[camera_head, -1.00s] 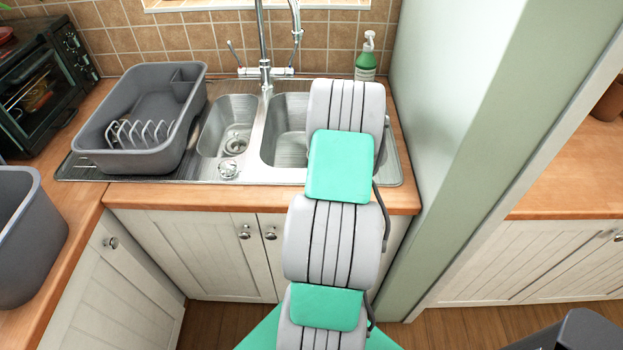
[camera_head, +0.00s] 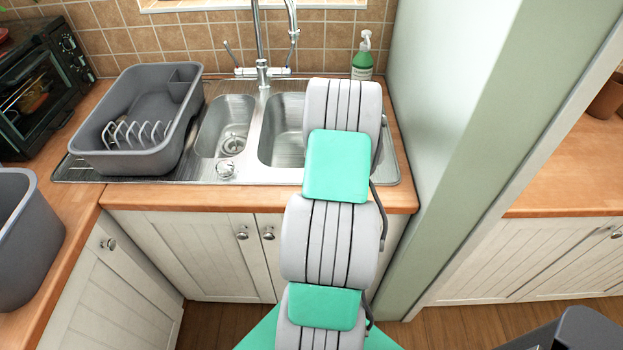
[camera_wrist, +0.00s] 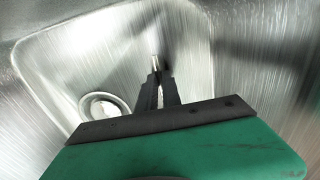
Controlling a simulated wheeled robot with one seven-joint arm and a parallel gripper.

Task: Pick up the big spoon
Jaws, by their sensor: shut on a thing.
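My gripper (camera_wrist: 158,78) shows in the wrist view, reaching down into a steel sink basin (camera_wrist: 85,60). Its two dark fingers are close together, shut on a thin, shiny piece at their tips, which I take to be the big spoon (camera_wrist: 155,62). Only a small part of the spoon shows; its bowl and full length cannot be made out. In the head view my arm hides the gripper and the spoon, and covers part of the right-hand sink basin (camera_head: 282,135).
A grey dish rack (camera_head: 135,152) stands left of the sink on the drainer. The tap (camera_head: 262,72) rises behind the basins. A green soap bottle (camera_head: 362,60) stands at the back right, near the pale green wall (camera_head: 450,100). The drain (camera_wrist: 103,105) lies left of my fingers.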

